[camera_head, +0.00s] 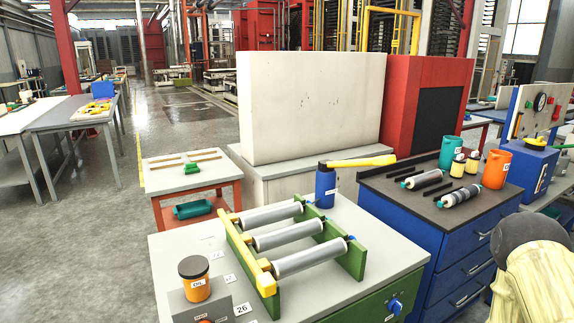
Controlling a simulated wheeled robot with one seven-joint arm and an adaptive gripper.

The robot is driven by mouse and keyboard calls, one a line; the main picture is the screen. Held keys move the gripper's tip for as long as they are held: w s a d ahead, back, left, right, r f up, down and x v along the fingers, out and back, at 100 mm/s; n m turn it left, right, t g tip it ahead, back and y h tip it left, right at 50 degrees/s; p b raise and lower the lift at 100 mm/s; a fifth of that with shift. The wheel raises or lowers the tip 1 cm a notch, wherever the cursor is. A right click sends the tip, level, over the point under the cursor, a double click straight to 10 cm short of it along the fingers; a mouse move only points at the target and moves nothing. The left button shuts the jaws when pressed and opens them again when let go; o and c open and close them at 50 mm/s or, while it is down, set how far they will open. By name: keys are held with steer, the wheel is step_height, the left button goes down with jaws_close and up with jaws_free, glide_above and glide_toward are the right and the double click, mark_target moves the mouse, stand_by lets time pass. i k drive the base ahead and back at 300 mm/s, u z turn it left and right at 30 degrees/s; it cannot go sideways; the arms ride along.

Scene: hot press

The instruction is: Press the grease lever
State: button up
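A blue cylinder (325,187) stands upright at the rear right of the near grey table, with a dark head on top. A long yellow lever (360,161) extends to the right from that head, nearly level and slightly raised at its far end. I cannot tell for sure that this is the grease lever. In front of it is a green frame holding three grey rollers (289,237), with a yellow bar (250,258) along its left side. Part of my arm shows at the lower right; my gripper is not in view.
A white panel (309,107) and red machine (426,108) stand behind.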

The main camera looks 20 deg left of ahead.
mark_target(384, 160)
steer(key=u, duration=0.5)
steer(key=i, duration=1)
steer(key=z, duration=0.45)
steer(key=k, duration=1)
steer(key=z, duration=1.6)
steer(key=i, duration=1)
steer(key=u, duration=0.25)
